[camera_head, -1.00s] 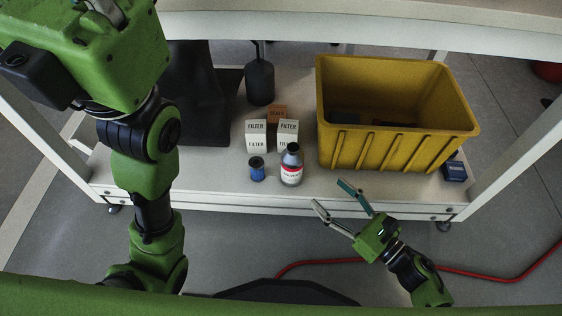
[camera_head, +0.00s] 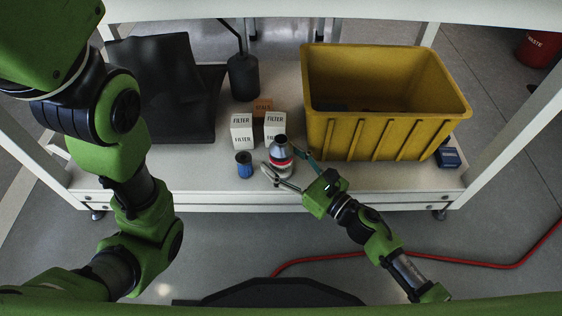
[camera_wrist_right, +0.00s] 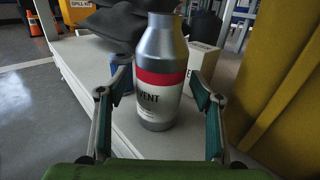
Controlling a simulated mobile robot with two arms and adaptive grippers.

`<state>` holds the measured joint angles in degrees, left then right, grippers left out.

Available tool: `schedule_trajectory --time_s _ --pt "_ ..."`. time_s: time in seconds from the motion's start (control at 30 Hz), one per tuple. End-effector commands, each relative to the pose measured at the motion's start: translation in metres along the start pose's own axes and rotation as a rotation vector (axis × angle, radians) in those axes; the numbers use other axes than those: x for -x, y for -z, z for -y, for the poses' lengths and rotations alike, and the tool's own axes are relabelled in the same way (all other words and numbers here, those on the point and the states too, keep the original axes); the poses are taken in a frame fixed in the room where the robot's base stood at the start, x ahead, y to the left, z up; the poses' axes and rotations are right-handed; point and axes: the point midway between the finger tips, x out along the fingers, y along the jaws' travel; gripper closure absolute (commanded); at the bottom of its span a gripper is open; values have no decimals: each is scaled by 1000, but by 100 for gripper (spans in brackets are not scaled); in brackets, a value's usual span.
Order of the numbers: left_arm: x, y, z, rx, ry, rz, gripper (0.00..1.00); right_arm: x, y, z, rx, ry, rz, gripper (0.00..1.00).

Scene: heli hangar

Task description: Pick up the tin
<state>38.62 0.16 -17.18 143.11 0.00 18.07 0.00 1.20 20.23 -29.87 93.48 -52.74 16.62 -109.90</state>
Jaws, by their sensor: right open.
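The tin (camera_head: 281,161) is a silver, bottle-shaped can with a dark cap, a red band and a white label. It stands upright near the front edge of the shelf. In the wrist view the tin (camera_wrist_right: 160,75) fills the middle, and its label reads "VENT". My right gripper (camera_head: 281,158) is open, with one finger on each side of the tin. In the wrist view the right gripper (camera_wrist_right: 160,82) shows gaps between both fingers and the tin. My left arm shows at the left, but its gripper is out of view.
A small blue can (camera_head: 244,164) stands just left of the tin. White filter boxes (camera_head: 242,131) stand behind. A yellow crate (camera_head: 385,138) is close on the right. A dark pump can (camera_head: 243,78) and black sheeting (camera_head: 165,80) are further back left.

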Motion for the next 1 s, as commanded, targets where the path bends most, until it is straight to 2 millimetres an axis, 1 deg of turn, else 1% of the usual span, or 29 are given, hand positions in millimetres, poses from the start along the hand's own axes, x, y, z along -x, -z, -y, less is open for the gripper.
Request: schedule_trajectory --time_s 0.03,0.1,0.3,0.33,0.37,0.4,0.47,0.5,1.0 --pt "0 2 -1 -1 -1 -5 66 -5 1 0 1 -1 1 40" --pt "-1 3 -1 -1 -2 -7 66 -8 0 0 0 0 0 40" --pt "-2 3 -1 -1 -3 -7 66 -8 0 0 -1 0 -1 40" --pt "-2 3 -1 -1 -3 -7 66 -8 0 0 -1 0 -1 45" --pt "-2 3 -1 -1 -3 -7 66 -8 0 0 -1 0 -1 53" --pt "-2 2 -1 -1 -3 -7 66 -8 0 0 -1 0 -1 64" --pt "-2 2 -1 -1 -3 -7 66 -8 0 0 -1 0 0 79" --pt "-2 2 -1 -1 -3 -7 66 -8 0 0 -1 0 -1 89" --pt "-4 1 0 0 -2 -6 66 -8 -5 0 -1 0 1 89"
